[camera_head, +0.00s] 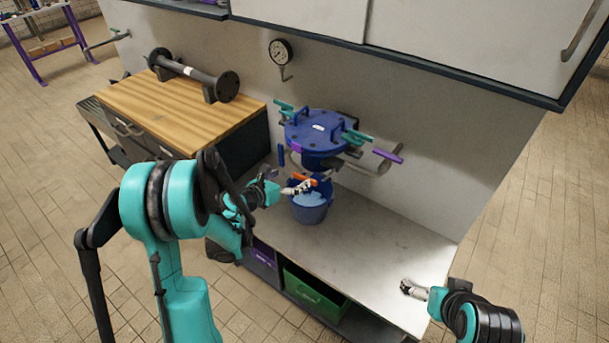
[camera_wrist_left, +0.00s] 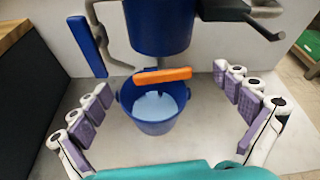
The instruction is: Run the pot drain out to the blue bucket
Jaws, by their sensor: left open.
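The blue pot (camera_head: 318,134) is mounted at the wall, with a lid, teal clamps and a purple-gripped handle; its underside also shows in the left wrist view (camera_wrist_left: 158,28). An orange drain handle (camera_wrist_left: 162,76) sits below the pot, above the blue bucket (camera_wrist_left: 135,108). The bucket stands on the grey counter under the pot (camera_head: 310,213) and has pale liquid in it. My left gripper (camera_head: 304,186) is open just in front of the orange handle, its fingers spread to either side of it and apart from it. My right gripper (camera_head: 410,288) is over the counter's right front; its jaws are too small to read.
A wooden-topped bench (camera_head: 175,105) with a dark flanged pipe (camera_head: 195,74) stands at the left. A gauge (camera_head: 281,51) is on the wall. Cabinets (camera_head: 470,35) overhang the counter. A green crate (camera_head: 313,293) sits below. The counter's right part is clear.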

